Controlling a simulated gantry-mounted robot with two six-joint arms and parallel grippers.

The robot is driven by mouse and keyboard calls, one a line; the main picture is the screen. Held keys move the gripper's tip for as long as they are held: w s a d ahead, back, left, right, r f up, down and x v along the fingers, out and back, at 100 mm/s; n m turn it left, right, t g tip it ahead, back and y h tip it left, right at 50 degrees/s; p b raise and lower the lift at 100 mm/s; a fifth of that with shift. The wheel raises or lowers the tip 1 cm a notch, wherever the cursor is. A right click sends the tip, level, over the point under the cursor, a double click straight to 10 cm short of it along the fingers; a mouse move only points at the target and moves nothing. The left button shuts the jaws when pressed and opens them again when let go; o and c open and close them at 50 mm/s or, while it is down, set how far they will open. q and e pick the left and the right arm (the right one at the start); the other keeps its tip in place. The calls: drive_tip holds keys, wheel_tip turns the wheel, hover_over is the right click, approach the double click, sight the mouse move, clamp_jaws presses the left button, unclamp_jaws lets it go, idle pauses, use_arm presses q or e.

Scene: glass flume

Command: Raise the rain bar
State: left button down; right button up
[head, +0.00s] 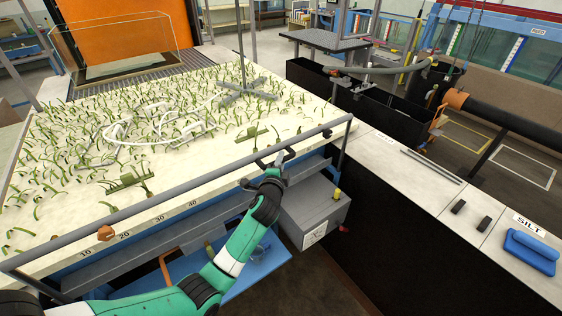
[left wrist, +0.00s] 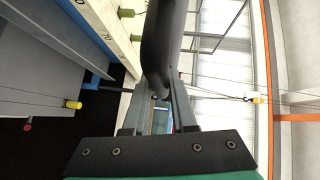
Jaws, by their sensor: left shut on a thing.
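The rain bar (head: 170,193) is a long dark grey bar running along the near edge of the planted bed, slanting up from lower left to right. My left gripper (head: 274,160) is at the right part of this bar, its green and black arm reaching up from the lower left. In the left wrist view the bar (left wrist: 164,40) passes as a dark round tube between the two fingers of the gripper (left wrist: 160,97), which is shut on it. The finger contact is partly hidden in the head view. My right gripper is not in view.
The pale bed (head: 190,183) carries many green plants and a numbered scale. A grey box (head: 318,207) with a yellow knob is just below my gripper. An orange knob (head: 105,233) sits by the bar's left part. A blue block (head: 530,250) lies on the right-hand counter.

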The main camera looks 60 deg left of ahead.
use_arm(q)
drive_tip(key=c, duration=0.7)
unclamp_jaws()
drive_tip(key=shift+c, duration=0.2)
drive_tip(key=p+v, duration=0.1)
drive_tip(key=v, duration=1)
drive_tip(key=shift+s+d+p, duration=0.25)
drive_tip(key=shift+s+p, duration=0.05)
drive_tip(key=shift+p, duration=0.05)
